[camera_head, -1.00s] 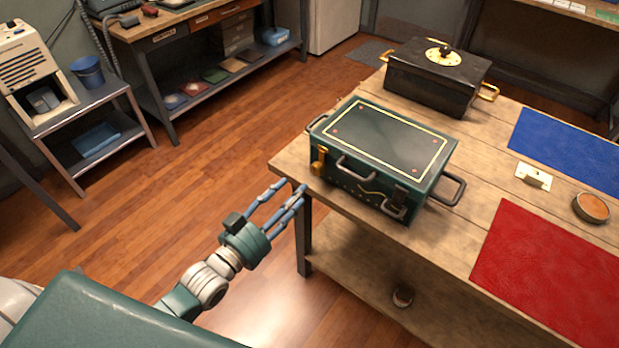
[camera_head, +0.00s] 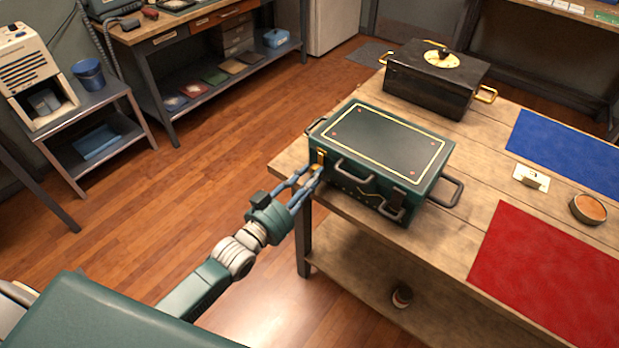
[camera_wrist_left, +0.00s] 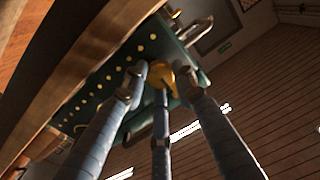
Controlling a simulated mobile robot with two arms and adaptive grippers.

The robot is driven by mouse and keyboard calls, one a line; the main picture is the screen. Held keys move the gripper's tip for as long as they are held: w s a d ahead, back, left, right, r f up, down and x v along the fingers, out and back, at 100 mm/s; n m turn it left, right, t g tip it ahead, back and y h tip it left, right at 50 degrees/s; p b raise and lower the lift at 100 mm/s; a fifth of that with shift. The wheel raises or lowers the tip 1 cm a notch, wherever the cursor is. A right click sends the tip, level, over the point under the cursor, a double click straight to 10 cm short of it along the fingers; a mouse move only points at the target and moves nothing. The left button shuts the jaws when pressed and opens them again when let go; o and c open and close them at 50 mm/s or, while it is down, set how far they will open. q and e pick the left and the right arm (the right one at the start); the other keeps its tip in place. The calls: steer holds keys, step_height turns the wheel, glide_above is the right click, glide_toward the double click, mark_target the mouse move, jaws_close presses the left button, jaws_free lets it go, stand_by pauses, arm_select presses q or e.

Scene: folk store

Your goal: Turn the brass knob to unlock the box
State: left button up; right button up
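The dark green box (camera_head: 385,145) has grey handles and a yellow-lined lid, which is closed. It sits near the left corner of the wooden table. A brass knob (camera_head: 316,168) is on its front at the left end; it also shows in the left wrist view (camera_wrist_left: 160,75). My left gripper (camera_head: 309,174) is at this knob. In the left wrist view its blue fingers (camera_wrist_left: 159,88) are spread, with the tips close around the knob. Whether they touch it is hard to tell. My right gripper is not in view.
A black box (camera_head: 435,85) with brass handles and a dial on its lid stands behind. A red mat (camera_head: 550,280), a blue mat (camera_head: 570,150), a small white block (camera_head: 530,177) and a round tin (camera_head: 588,208) lie to the right. The floor left of the table is clear.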

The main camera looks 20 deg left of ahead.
arm_select(q)
steer(key=shift+f, duration=0.1)
steer(key=shift+c, duration=0.7)
steer(key=shift+a+f+m+h+b, duration=0.15)
steer(key=shift+m+b, duration=0.25)
steer(key=shift+m, duration=4.15)
steer(key=shift+a+r+m+h+b, duration=0.15)
steer(key=shift+m+b, duration=0.25)
steer(key=shift+m, duration=4.15)
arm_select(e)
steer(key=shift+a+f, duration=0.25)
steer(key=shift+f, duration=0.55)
arm_select(q)
steer(key=shift+d, duration=0.1)
steer(key=o, duration=1.2)
steer(key=shift+c, duration=0.2)
steer(key=v, duration=1.2)
